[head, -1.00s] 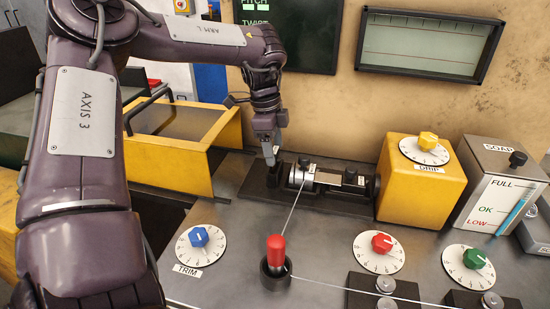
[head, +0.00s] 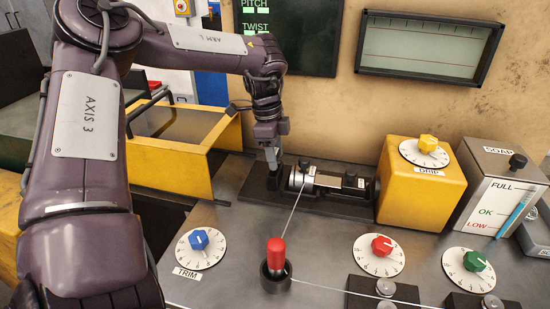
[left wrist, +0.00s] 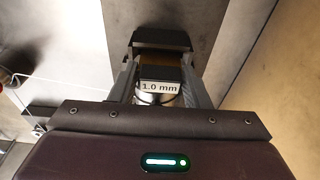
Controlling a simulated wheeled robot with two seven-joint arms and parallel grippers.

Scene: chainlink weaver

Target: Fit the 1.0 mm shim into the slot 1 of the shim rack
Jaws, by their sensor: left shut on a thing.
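My left gripper (head: 272,164) points down at the left end of the metal spindle assembly (head: 325,180). In the left wrist view the gripper (left wrist: 160,74) is shut on the 1.0 mm shim (left wrist: 160,87), whose white label shows between the fingers. A dark block (left wrist: 162,40) lies just beyond the fingertips; I cannot tell whether the shim touches it. In the head view the shim is too small or hidden to make out. I cannot pick out the shim rack or its slot 1 with certainty. My right gripper is not in view.
A yellow box with a DRIP dial (head: 425,185) stands right of the spindle. A yellow open bin (head: 180,150) stands left. A red-topped post (head: 277,252) and thin wire are in front. The TRIM dial (head: 199,247) is at front left.

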